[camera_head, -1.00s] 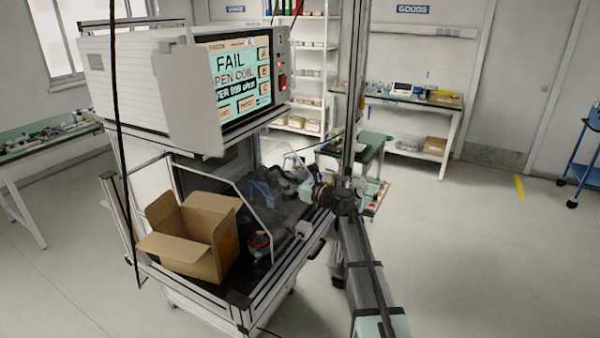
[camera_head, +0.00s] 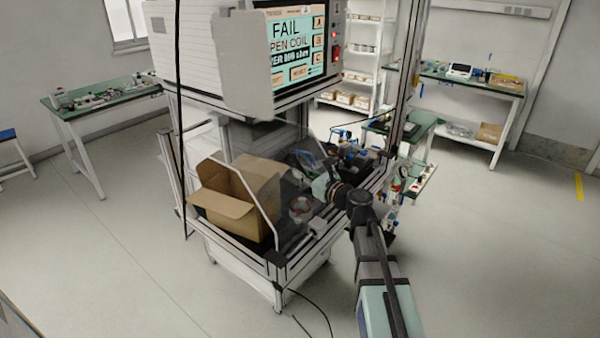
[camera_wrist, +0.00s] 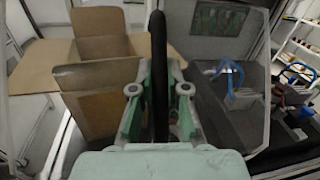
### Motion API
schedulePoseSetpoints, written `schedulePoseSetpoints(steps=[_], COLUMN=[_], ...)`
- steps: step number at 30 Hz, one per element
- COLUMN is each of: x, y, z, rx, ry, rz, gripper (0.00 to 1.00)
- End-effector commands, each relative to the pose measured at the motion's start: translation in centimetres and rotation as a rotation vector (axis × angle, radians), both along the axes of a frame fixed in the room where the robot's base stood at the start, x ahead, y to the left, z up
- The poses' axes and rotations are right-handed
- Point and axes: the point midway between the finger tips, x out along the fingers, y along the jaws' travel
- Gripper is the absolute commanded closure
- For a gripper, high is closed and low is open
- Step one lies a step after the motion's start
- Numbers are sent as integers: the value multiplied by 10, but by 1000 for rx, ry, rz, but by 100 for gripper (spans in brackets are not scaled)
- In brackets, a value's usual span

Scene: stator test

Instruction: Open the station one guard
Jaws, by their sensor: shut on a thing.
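The station one guard (camera_head: 240,185) is a clear panel cover with a pale metal edge on the front of the test station, below the cabinet. In the wrist view a dark upright bar (camera_wrist: 159,45), which looks like the guard's handle, runs between the green fingers of my gripper (camera_wrist: 159,105). My gripper is shut on this bar, with a finger on each side. In the head view my gripper (camera_head: 322,188) is at the station's right front; its fingertips are too small to make out there. The clear panel (camera_wrist: 265,85) shows to the right of the bar in the wrist view.
An open cardboard box (camera_head: 235,200) stands at the left inside the station; it also shows in the wrist view (camera_wrist: 100,85). The tester screen (camera_head: 295,45) above reads FAIL. Floor at left is clear.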

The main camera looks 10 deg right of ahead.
Motion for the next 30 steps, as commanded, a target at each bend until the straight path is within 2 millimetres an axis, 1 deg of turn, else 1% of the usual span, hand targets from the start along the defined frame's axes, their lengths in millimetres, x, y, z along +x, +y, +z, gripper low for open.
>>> schedulePoseSetpoints(steps=[4, 5, 6, 7, 16, 20, 23, 26, 30], x=[1, 1, 1, 1, 0, -5, -14, -29, -51], y=[0, 0, 0, 0, 0, -4, -11, -20, -37], z=[1, 1, 1, 1, 0, 0, 0, 0, 0], rx=[1, 1, 1, 1, 1, 1, 2, 2, 2], ry=[0, 0, 0, 0, 0, 0, 0, 0, 0], rz=[0, 0, 0, -1, -1, -1, -3, -3, -3], gripper=[100, 82, 68, 60, 60, 60, 60, 60, 60])
